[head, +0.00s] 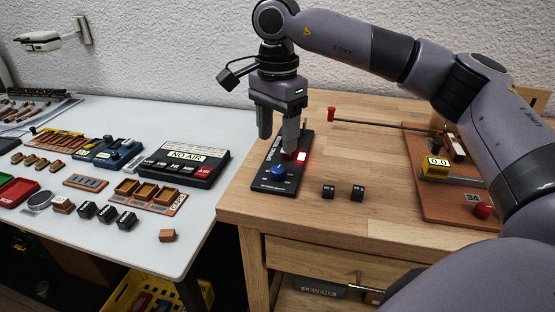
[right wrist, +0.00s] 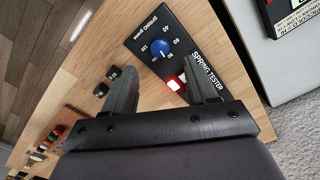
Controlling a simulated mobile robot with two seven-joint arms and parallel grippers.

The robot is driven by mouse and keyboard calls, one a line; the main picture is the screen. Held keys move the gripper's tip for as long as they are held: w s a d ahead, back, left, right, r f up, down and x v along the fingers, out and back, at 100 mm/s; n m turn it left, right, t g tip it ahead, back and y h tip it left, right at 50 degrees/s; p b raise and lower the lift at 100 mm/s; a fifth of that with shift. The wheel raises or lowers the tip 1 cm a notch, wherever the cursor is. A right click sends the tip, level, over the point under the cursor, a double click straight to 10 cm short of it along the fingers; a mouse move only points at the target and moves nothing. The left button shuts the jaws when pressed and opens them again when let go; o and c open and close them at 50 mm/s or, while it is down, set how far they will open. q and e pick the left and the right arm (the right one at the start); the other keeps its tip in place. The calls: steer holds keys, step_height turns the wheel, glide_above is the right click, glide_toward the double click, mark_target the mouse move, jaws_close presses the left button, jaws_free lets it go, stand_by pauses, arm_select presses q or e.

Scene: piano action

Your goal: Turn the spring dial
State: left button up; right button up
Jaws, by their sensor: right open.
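The spring tester (head: 262,180) is a black panel lying on the wooden bench. Its blue dial (head: 278,173) has a scale around it and also shows in the right wrist view (right wrist: 162,49), with a light pointer mark. A red light (head: 301,157) glows on the panel and appears in the right wrist view (right wrist: 174,84). My right gripper (head: 279,137) points down over the far part of the panel, open and empty. In the right wrist view its two fingers (right wrist: 157,70) are spread apart, with the dial beyond them. My left gripper is out of view.
Two small black blocks (head: 343,192) stand on the bench right of the panel. A brown board (head: 440,200) with a red-tipped lever is farther right. A white table (head: 215,145) to the left holds the NO AIR box (head: 180,165) and several trays. Bench wood in front is clear.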

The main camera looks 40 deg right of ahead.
mark_target(277, 169)
steer(key=shift+f+m+b, duration=0.2)
steer(key=shift+m+b, duration=0.15)
steer(key=shift+m, duration=0.45)
step_height(277, 169, down, 7)
steer(key=shift+r, duration=0.1)
steer(key=c, duration=1.1)
steer(key=shift+o, duration=0.2)
steer(key=shift+m, duration=1.4)
steer(key=o, duration=1.1)
steer(key=shift+c, duration=0.2)
steer(key=shift+r, duration=0.1)
